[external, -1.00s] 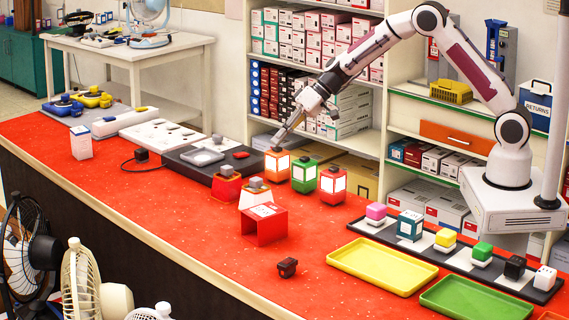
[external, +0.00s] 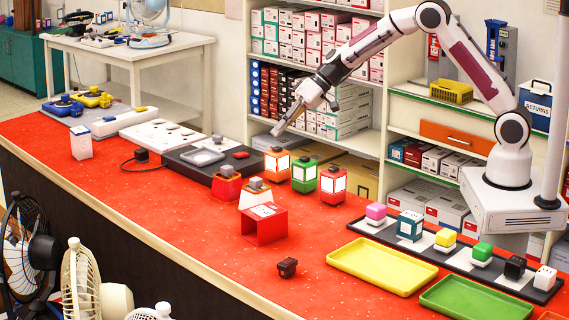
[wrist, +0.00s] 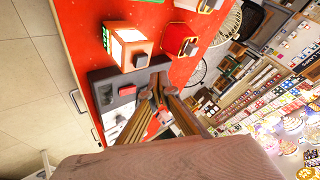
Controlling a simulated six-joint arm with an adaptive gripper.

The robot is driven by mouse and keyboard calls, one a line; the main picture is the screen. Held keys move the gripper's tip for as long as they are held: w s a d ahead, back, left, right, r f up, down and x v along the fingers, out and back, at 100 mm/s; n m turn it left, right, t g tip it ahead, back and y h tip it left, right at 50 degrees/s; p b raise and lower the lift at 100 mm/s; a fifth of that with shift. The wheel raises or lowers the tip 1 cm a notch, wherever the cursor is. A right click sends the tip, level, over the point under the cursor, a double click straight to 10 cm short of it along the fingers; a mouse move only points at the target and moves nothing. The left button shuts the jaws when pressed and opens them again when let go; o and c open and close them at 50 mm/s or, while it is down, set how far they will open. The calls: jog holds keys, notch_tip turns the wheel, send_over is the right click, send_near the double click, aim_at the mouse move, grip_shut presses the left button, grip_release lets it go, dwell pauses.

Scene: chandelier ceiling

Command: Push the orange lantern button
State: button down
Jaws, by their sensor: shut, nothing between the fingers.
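The orange lantern (external: 277,164) stands upright on the red counter, left of a green lantern (external: 305,174) and a red lantern (external: 333,185). Its side panels look bright white. In the wrist view my gripper's fingers (wrist: 157,88) point toward the lantern, close to the button side.
Two other lanterns (external: 227,186) (external: 257,193) and a red box-shaped stand (external: 265,224) are nearby in front. A black panel with a red button (external: 241,155) lies to the left. Yellow (external: 340,262) and green trays sit at the right. The counter's front middle is mostly clear.

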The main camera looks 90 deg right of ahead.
jog(key=shift+r, duration=2.15)
jog(key=shift+s+a+f+m, duration=0.15)
jog(key=shift+m, duration=0.15)
jog(key=s+a+f+g, duration=0.3)
jog(key=s+a+g, duration=0.1)
jog(key=s, duration=0.7)
jog(key=s+a+r+n+h, duration=0.1)
jog(key=s+a+r, duration=0.2)
jog(key=s, duration=0.8)
jog(key=s+a+r+n+h, duration=0.1)
jog(key=s+a+r, duration=0.3)
jog(key=s, duration=0.8)
jog(key=s+a+r+n+t+h, duration=0.1)
jog(key=s+a+r+n, duration=0.2)
jog(key=s, duration=0.8)
jog(key=shift+s+a+r, duration=0.4)
jog(key=shift+a+r, duration=0.25)
jog(key=shift+r, duration=0.3)
